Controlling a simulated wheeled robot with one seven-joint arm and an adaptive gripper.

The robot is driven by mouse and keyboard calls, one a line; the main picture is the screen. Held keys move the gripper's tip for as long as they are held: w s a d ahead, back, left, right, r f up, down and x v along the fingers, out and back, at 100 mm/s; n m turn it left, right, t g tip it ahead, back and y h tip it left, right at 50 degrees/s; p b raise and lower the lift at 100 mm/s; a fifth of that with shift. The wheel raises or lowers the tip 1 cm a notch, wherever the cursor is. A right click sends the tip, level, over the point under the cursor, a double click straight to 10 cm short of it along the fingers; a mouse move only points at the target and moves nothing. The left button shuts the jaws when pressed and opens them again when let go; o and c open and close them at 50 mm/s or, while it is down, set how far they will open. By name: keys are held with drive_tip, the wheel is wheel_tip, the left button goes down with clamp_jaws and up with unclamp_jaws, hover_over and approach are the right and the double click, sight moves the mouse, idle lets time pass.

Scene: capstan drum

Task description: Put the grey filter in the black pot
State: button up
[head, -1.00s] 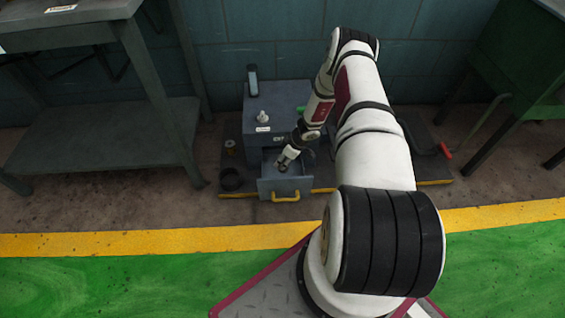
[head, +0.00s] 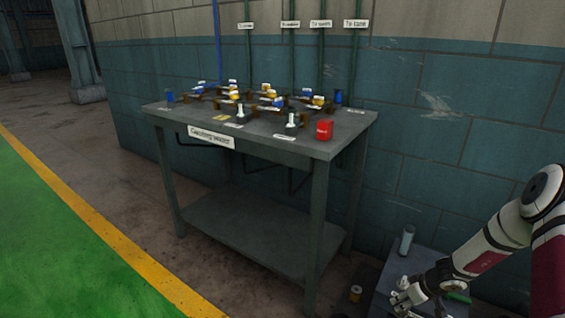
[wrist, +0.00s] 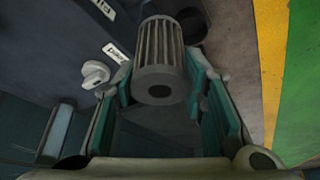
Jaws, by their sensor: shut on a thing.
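The grey filter (wrist: 160,48), a ribbed cylinder with a dark hole in its end, sits between the teal pads of my gripper (wrist: 160,82) in the wrist view. My gripper is shut on it and holds it above the floor beside the grey cabinet. The black pot (wrist: 193,24) shows as a dark round shape just beyond and right of the filter in the wrist view, partly hidden. In the head view my gripper (head: 402,297) is at the bottom right over the cabinet, and the filter is hard to make out.
The grey cabinet (head: 385,284) carries a clear-topped cylinder (head: 406,240) and a white knob (wrist: 95,73). Green floor (head: 60,240) is open.

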drive_tip(key=a+r+m+b, duration=0.1)
drive_tip(key=a+r+m, duration=0.1)
drive_tip(key=a+r, duration=0.8)
wheel_tip(320, 180, up, 3)
drive_tip(key=shift+w+r+t+h, duration=0.1)
drive_tip(key=shift+w+t+h, duration=0.2)
drive_tip(key=shift+w+h, duration=0.1)
drive_tip(key=shift+a, duration=0.1)
drive_tip(key=s+a+r+m, duration=0.3)
drive_tip(key=s+a+r, duration=0.6)
drive_tip(key=a+r, duration=0.15)
drive_tip(key=w+a+r+p+v, duration=0.1)
drive_tip(key=a+p+v, duration=0.1)
drive_tip(key=p+v, duration=2.6)
drive_tip(key=shift+w+d+h+p, duration=0.2)
drive_tip(key=shift+w+h+p, duration=0.15)
drive_tip(key=shift+h+p, duration=0.05)
